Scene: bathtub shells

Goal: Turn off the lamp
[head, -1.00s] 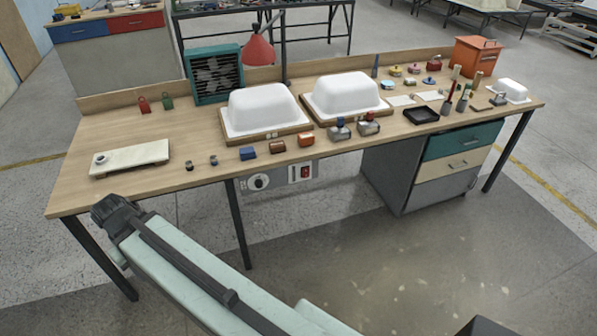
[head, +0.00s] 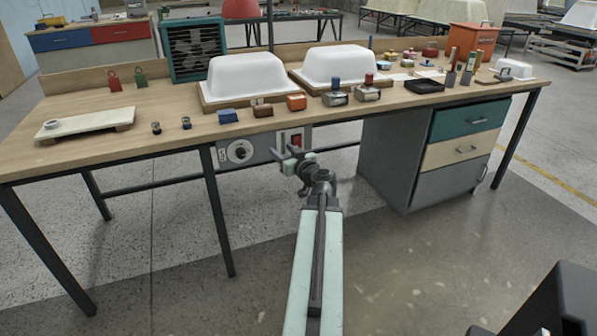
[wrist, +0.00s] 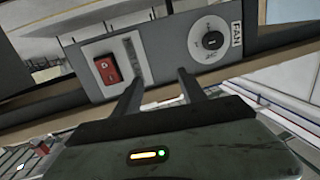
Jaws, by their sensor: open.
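The red lamp shade (head: 240,9) stands behind the bench top, mostly cut off by the top edge of the head view. A grey control panel (head: 265,150) hangs under the bench's front edge. It carries a red rocker switch (head: 297,141), also seen in the wrist view (wrist: 107,69), and a round knob (head: 239,151) marked FAN in the wrist view (wrist: 212,40). A strip beside the switch is unreadable. My gripper (head: 287,152) is open and empty in front of the panel. In the wrist view its fingers (wrist: 160,76) point at the panel, between switch and knob, nearer the switch; contact cannot be told.
The bench top (head: 180,115) overhangs the panel and holds two white tub shells (head: 245,75), a fan (head: 193,50), small blocks and tools. A drawer cabinet (head: 395,160) stands right of my arm. The floor in front is clear.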

